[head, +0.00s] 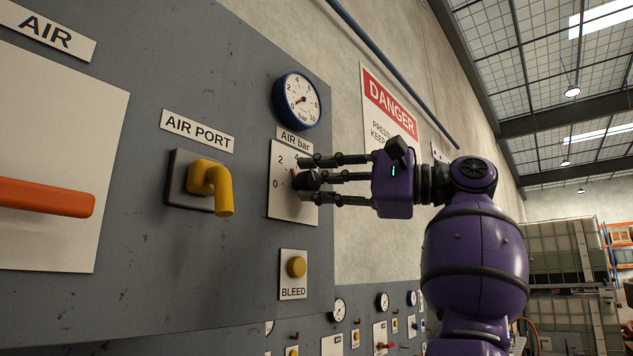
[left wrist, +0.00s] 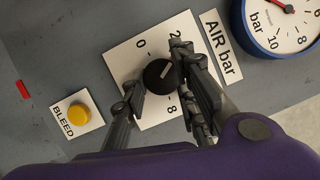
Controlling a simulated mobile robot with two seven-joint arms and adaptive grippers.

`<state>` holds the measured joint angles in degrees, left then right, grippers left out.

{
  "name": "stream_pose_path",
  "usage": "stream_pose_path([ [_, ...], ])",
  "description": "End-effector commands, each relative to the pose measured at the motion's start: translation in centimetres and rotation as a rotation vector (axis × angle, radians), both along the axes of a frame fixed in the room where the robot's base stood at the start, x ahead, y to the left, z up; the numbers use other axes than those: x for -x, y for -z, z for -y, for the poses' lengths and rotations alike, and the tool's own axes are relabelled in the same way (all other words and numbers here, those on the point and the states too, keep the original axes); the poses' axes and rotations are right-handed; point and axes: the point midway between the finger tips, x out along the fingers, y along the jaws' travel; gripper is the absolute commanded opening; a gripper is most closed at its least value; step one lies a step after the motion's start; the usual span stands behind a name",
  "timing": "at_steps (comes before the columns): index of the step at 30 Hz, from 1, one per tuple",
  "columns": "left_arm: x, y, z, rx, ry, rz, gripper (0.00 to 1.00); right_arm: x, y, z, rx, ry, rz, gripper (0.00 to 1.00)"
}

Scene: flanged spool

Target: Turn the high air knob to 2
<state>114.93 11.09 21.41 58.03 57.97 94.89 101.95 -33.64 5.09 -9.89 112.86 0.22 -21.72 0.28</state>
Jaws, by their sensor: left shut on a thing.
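The black air knob (head: 305,181) sits on the white dial plate (head: 285,206) under the AIR bar label, on the grey panel. My left gripper (head: 312,176) reaches it from the right, its dark fingers around the knob. In the left wrist view, the knob (left wrist: 159,76) is between the fingers of my left gripper (left wrist: 166,84), shut on it. The knob's pale mark points up and right, on the 2 side of the dial; the fingers cover some numbers, so its exact setting is unclear. The blue-rimmed gauge (head: 298,100) has its red needle near 0. My right gripper is not in view.
A yellow AIR PORT spout (head: 211,186) and an orange handle (head: 45,197) project from the panel to the left. The yellow BLEED button (head: 296,267) is below the dial. A DANGER sign (head: 390,105) is on the wall behind. Smaller gauges and knobs show lower down.

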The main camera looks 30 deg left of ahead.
Motion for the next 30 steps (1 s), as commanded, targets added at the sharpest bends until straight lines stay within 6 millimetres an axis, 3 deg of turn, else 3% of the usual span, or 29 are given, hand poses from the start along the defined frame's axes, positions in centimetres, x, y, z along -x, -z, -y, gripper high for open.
stream_pose_path([
  [12,-0.36,0.44,-0.02,0.033,0.0,0.254,0.0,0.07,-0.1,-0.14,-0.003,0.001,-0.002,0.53],
  [30,-0.5,0.59,-0.03,0.039,-0.001,0.319,0.0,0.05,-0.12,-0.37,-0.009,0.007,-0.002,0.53],
])
